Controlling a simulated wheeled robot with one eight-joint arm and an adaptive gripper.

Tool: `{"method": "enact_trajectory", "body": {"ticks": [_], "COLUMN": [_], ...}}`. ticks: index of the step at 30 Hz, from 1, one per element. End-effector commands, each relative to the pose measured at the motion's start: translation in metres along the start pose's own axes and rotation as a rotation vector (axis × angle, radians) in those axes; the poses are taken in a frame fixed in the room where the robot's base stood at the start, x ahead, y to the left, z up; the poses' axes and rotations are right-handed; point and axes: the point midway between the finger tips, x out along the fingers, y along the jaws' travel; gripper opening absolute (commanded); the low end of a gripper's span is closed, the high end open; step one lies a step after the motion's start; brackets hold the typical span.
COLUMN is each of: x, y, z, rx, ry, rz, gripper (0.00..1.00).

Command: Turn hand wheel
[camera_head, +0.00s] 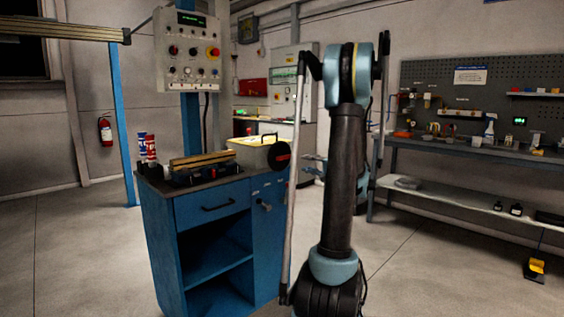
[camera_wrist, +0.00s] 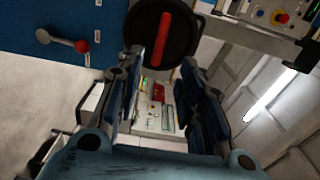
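The hand wheel is a black disc with a red bar across its face. In the head view the wheel (camera_head: 279,155) is on the right side of the blue cabinet (camera_head: 212,214), near its top. In the wrist view the wheel (camera_wrist: 180,42) is at top centre, just beyond my fingertips, its red bar running nearly upright. My gripper (camera_wrist: 162,60) is open, one finger on each side below the wheel, with nothing between them. I cannot tell whether a fingertip touches the rim.
A lever with a red knob (camera_wrist: 80,46) sticks out of the cabinet left of the wheel in the wrist view. A control panel (camera_head: 191,50) stands above the cabinet. A workbench (camera_head: 470,152) is at the right. Open floor lies between.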

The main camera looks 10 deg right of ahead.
Motion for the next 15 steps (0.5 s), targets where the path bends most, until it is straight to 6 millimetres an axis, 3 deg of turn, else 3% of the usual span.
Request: {"method": "enact_trajectory", "body": {"ticks": [15], "x": [0.090], "y": [0.000], "z": [0.001], "rx": [-0.001], "ry": [-0.004], "rz": [0.001], "gripper": [0.35]}}
